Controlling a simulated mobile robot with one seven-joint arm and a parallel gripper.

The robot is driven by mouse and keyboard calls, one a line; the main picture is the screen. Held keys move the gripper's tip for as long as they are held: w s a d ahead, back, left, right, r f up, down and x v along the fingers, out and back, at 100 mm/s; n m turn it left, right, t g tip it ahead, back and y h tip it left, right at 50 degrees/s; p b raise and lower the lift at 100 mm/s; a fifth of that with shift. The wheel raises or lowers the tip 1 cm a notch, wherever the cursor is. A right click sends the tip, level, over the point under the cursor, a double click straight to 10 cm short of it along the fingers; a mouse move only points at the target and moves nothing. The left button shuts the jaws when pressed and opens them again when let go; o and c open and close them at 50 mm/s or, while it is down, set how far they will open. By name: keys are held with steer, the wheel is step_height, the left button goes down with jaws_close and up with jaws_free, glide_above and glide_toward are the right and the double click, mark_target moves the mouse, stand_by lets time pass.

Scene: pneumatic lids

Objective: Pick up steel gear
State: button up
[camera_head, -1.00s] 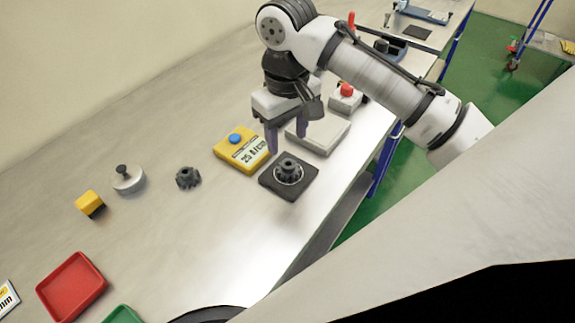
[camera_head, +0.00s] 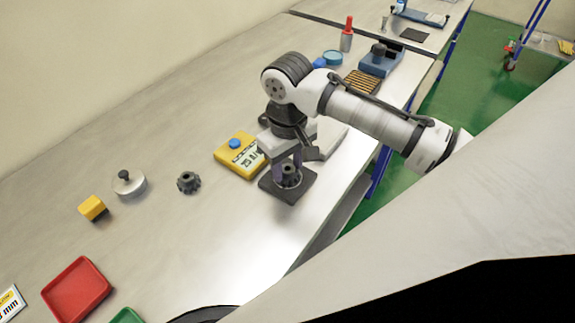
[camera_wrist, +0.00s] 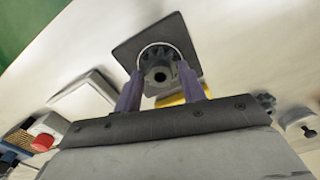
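A dark grey toothed gear with a hub (camera_head: 290,180) stands on a black square pad (camera_head: 293,196) near the table's front edge. The gear (camera_wrist: 160,76) and pad (camera_wrist: 130,49) also show in the wrist view, with a pale ring around the gear. My gripper (camera_head: 288,166) is down over this gear, pointing downward. Its purple fingers (camera_wrist: 163,80) stand on both sides of the gear, close to it. Whether they touch it cannot be told. A second dark gear (camera_head: 188,182) lies on the bare table to the left. Which gear is steel is not clear.
A yellow scale box with a blue button (camera_head: 240,157) stands just left of my gripper. A pale flat block (camera_head: 330,140) is partly hidden behind it. A knobbed round weight (camera_head: 129,184), yellow block (camera_head: 92,207) and red tray (camera_head: 76,291) lie further left.

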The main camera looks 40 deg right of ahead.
jaws_close()
steer(key=shift+r, duration=0.1)
